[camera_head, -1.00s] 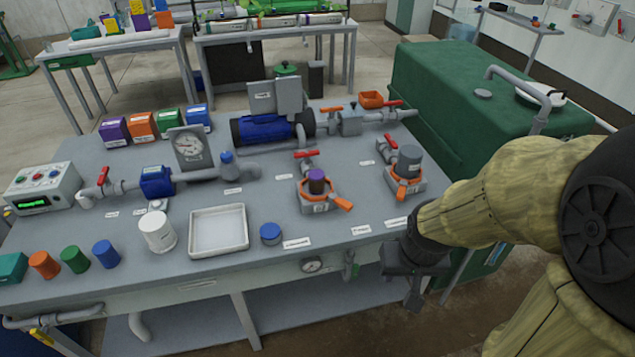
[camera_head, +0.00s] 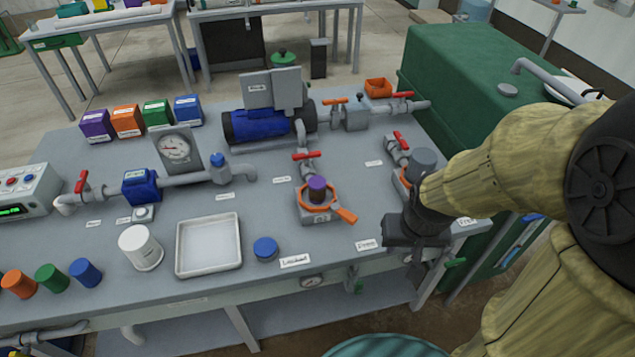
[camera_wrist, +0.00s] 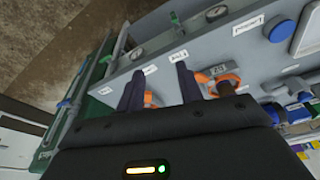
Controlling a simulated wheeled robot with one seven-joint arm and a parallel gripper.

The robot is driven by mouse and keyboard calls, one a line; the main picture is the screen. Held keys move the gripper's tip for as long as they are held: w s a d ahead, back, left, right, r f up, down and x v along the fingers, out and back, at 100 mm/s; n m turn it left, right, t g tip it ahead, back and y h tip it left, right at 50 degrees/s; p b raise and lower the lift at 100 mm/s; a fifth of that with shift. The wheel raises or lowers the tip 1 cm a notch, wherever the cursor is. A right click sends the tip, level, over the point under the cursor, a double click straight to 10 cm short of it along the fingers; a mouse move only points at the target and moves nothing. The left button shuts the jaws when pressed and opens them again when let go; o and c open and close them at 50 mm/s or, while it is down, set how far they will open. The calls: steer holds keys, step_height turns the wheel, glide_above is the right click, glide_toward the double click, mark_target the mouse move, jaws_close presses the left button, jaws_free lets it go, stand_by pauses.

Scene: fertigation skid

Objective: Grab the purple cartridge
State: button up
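The purple cartridge (camera_head: 317,187) stands upright in a holder with an orange ring and handle (camera_head: 317,200) at the right part of the bench. My gripper (camera_head: 421,268) hangs near the bench's front right corner, to the right of and nearer than the cartridge, not touching it. In the wrist view my gripper's two dark fingers (camera_wrist: 160,80) stand apart with nothing held between them. An orange holder part (camera_wrist: 222,78) shows right of the fingers there. I cannot clearly make out the cartridge in the wrist view.
A second holder with a grey cartridge (camera_head: 424,160) stands close behind my gripper. Red-handled valves and pipes run behind the holders. A blue cap (camera_head: 265,248) and a white tray (camera_head: 208,247) lie left. A green tank (camera_head: 470,100) stands right of the bench.

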steer(key=shift+o, duration=0.2)
steer(key=shift+s, duration=0.1)
steer(key=o, duration=0.7)
steer(key=shift+a+f+n, duration=0.1)
steer(key=shift+a+n, duration=0.05)
steer(key=shift+n, duration=0.15)
steer(key=shift+o, duration=0.2)
steer(key=shift+a+f+n+g, duration=0.25)
steer(key=shift+f+n+g, duration=0.05)
steer(key=shift+n, duration=0.2)
steer(key=w+a+f+n+t+h+p, duration=0.1)
steer(key=w+a+n+t, duration=0.4)
steer(key=a+n, duration=0.6)
steer(key=w+a+f+n+t+h+p, duration=0.2)
steer(key=w+a+n, duration=0.6)
steer(key=n, duration=1.1)
steer(key=a+f+t+h, duration=0.2)
steer(key=a+t, duration=0.1)
steer(key=shift+a+f+t, duration=0.2)
steer(key=shift+a+t, duration=0.1)
